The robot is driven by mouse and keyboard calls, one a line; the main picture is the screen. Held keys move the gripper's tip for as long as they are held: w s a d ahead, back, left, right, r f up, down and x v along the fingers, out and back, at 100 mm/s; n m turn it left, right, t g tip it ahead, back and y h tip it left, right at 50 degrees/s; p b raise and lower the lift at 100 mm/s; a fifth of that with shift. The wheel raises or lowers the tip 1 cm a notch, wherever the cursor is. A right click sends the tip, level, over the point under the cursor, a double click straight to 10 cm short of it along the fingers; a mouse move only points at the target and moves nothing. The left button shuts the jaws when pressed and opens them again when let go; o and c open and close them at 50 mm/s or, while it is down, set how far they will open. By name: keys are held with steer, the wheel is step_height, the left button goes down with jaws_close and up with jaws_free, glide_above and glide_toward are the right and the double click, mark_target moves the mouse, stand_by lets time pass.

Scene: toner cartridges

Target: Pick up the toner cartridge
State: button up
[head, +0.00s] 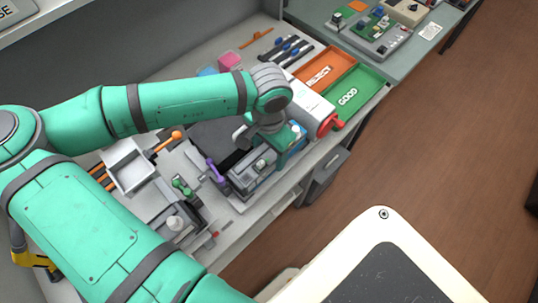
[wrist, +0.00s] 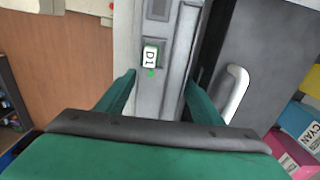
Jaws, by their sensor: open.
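A long grey cartridge-like unit (head: 246,181) lies at the front edge of the bench in the head view, under my gripper (head: 277,150). In the wrist view the grey unit (wrist: 177,75) runs up the picture and carries a white label reading D1. My gripper (wrist: 162,76) is open, with one green finger on each side of the unit's body. I cannot tell whether the fingers touch it. My wrist hides part of the unit in the head view.
A white device with a red knob (head: 328,124) stands just right of my gripper. An orange REJECT tray (head: 325,58) and a green GOOD tray (head: 362,84) lie behind. Purple-handled (head: 217,172) and green-handled (head: 181,187) clamps sit left. A white tray (head: 129,164) lies farther left.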

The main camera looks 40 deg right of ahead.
steer(key=shift+r, duration=0.1)
steer(key=c, duration=1.5)
